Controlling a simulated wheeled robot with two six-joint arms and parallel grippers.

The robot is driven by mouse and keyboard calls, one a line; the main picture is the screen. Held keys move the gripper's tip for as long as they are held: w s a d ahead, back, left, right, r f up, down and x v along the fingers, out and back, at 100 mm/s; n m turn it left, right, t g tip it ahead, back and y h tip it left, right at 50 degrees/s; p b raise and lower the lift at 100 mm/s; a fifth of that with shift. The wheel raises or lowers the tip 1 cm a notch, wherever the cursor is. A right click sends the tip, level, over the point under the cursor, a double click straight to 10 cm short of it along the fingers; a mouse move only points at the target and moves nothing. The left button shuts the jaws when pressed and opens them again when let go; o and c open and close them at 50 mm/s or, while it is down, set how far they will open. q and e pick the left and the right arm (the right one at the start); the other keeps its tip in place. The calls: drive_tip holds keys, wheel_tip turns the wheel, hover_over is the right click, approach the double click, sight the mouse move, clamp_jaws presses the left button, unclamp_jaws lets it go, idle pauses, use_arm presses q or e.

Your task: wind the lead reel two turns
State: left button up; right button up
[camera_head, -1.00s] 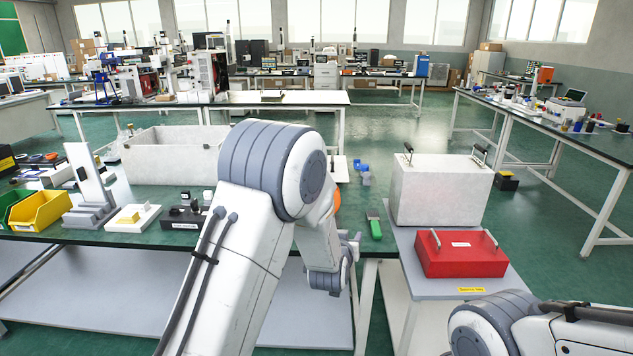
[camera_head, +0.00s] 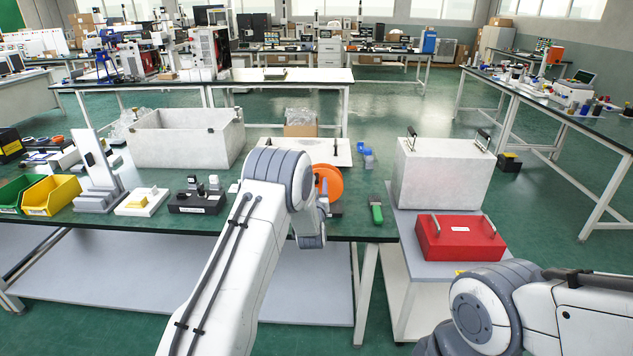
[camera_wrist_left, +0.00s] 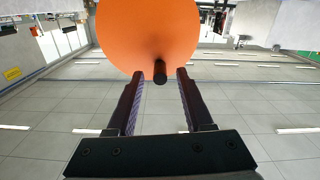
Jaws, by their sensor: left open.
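The lead reel is an orange disc (camera_head: 329,181) standing upright near the front edge of the dark green table, partly hidden by my left arm. In the left wrist view its orange face (camera_wrist_left: 150,28) fills the top middle. A short black crank handle (camera_wrist_left: 160,75) sticks out from the lower part of that face. My left gripper (camera_wrist_left: 160,73) is open, with one finger on each side of the handle and visible gaps on both sides. In the head view the left fingers are mostly hidden at the reel. My right arm shows at bottom right, but its gripper is out of view.
A green-handled tool (camera_head: 376,210) lies right of the reel. A red case (camera_head: 460,238) and a large pale box (camera_head: 440,180) sit on the side stand. A black block with knobs (camera_head: 196,203), a white block (camera_head: 143,203) and a yellow bin (camera_head: 52,195) stand to the left.

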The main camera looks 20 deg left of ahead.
use_arm(q)
drive_tip(key=shift+w+a, duration=0.25)
drive_tip(key=shift+w, duration=0.45)
clamp_jaws()
idle(1.1)
